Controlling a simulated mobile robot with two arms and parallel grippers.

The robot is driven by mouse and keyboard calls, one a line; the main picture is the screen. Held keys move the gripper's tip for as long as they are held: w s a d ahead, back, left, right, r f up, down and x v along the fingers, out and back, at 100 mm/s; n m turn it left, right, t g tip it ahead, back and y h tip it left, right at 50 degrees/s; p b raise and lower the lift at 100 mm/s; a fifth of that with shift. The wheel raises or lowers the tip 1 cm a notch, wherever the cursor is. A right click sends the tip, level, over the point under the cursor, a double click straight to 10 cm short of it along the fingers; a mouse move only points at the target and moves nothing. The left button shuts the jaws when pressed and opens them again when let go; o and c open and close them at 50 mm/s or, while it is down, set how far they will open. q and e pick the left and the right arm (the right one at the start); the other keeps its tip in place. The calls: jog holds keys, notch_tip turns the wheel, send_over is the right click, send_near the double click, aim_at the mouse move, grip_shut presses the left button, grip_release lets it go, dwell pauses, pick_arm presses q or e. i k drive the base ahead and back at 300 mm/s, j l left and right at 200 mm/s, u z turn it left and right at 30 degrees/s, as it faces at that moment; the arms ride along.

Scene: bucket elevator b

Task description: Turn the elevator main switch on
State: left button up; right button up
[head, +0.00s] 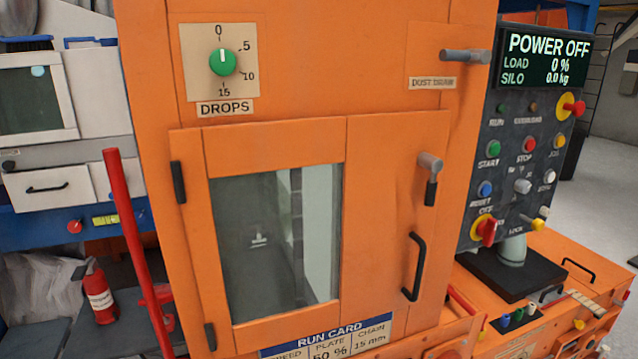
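The control panel (518,160) stands at the right of the orange elevator cabinet. Its screen (546,58) reads POWER OFF, load 0 %, silo 0.0 kg. A red rotary handle on a yellow plate (486,231) sits at the panel's lower left, with the word OFF just above it; it looks like the main switch. The label for its other position is too small to read. Neither of my grippers is in view, and nothing touches the panel.
The cabinet door (393,270) is shut, with a window and a black handle (415,266). A red emergency-type knob (573,107) and several buttons share the panel. A red lever (137,250) rises at left.

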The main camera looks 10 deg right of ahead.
aim_at(485, 229)
jog(key=z, duration=1.4)
